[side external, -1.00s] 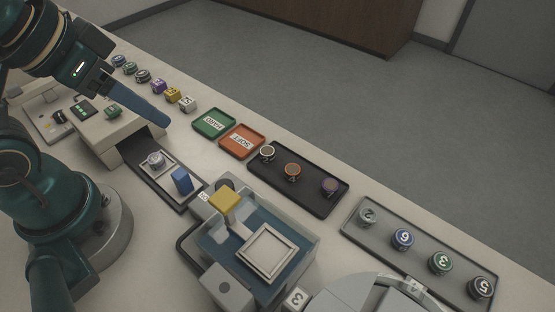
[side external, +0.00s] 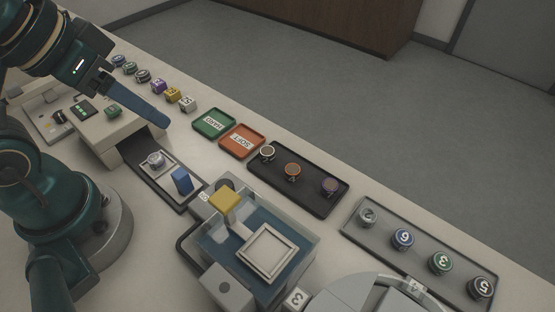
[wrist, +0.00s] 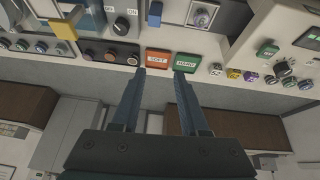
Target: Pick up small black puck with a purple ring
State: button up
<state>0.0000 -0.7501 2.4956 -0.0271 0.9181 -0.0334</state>
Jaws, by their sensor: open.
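The small black puck with a purple ring (side external: 329,187) stands at the right end of a black tray (side external: 262,180). An orange-ringed puck (side external: 292,171) and a white-ringed puck (side external: 267,153) stand in the same tray to its left. My gripper (side external: 166,123) is in the air at the left, well away from the tray. In the wrist view its two fingers (wrist: 159,72) are apart with nothing between them. The tray also shows there, small, left of the fingers.
Green (side external: 214,123) and orange (side external: 242,141) labelled trays lie between my gripper and the black tray. A grey tray (side external: 385,250) of numbered pucks is at the right. Coloured cubes (side external: 173,95) line the back edge.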

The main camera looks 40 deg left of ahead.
jog(key=w+d+r+n+g+h, duration=0.3)
jog(key=w+d+n+h, duration=0.15)
jog(key=d, duration=0.35)
jog(key=n+g+h, duration=0.3)
jog(key=n+h, duration=0.5)
jog(key=n, duration=0.1)
send_over(327, 182)
jog(key=a, duration=0.5)
notch_tip(327, 182, down, 8)
jog(key=f, duration=0.2)
jog(key=f+n, duration=0.1)
jog(key=f, duration=0.2)
jog(key=w+f+n, duration=0.1)
jog(key=f, duration=0.2)
jog(key=shift+a+n+g+h, duration=0.15)
jog(key=shift+n+g+h, duration=0.1)
jog(key=shift+g+h, duration=0.1)
jog(key=shift+s+f, duration=0.2)
jog(key=shift+f, duration=0.2)
jog(key=shift+d+f, duration=0.2)
jog(key=shift+x, duration=2.35)
jog(key=shift+s, duration=0.1)
grip_shut()
